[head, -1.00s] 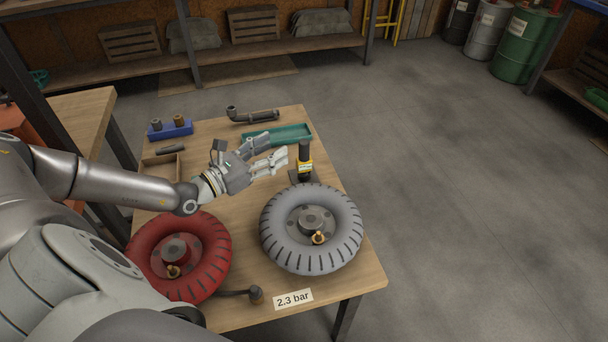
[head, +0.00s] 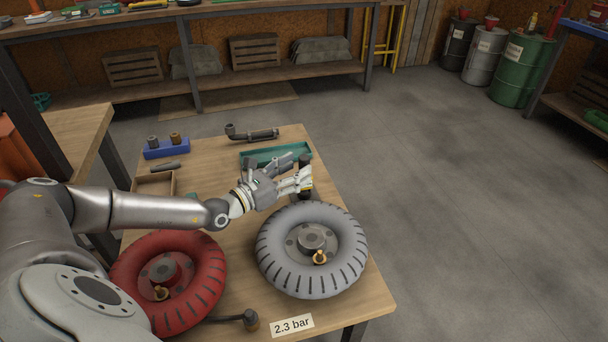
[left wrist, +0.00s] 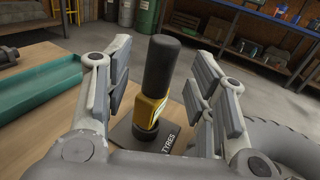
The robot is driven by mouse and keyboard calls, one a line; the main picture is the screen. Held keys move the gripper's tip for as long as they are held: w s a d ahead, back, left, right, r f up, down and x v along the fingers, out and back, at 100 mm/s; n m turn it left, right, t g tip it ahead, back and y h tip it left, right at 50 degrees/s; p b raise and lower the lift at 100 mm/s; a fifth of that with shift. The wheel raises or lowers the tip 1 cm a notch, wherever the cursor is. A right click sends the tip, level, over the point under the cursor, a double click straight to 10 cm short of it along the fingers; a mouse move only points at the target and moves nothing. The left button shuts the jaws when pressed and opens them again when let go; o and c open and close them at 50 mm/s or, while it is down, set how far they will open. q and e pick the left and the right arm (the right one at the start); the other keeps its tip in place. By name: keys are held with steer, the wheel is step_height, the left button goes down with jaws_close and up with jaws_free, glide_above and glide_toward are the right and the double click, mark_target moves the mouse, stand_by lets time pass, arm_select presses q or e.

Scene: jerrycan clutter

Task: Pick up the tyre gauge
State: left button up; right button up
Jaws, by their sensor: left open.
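The tyre gauge (left wrist: 159,75), with a black grip and a yellow band, stands upright on a dark base (left wrist: 165,142) marked TYRES. In the left wrist view it is between the two fingers of my left gripper (left wrist: 156,95), with visible gaps on both sides. The gripper is open. In the head view my left gripper (head: 299,172) is at the gauge (head: 305,161), and its fingers hide much of it. My right gripper is not in view.
A grey tyre (head: 343,235) lies close in front of the gripper, and a red tyre (head: 200,262) lies to the left. A teal tray (head: 252,158) is behind. A pipe piece (head: 262,135) and a blue holder (head: 165,150) are farther back.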

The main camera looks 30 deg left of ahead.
mark_target(300, 167)
arm_select(q)
steer(key=x, duration=0.3)
steer(key=shift+w+d, duration=0.1)
steer(key=shift+w, duration=0.15)
jaws_close()
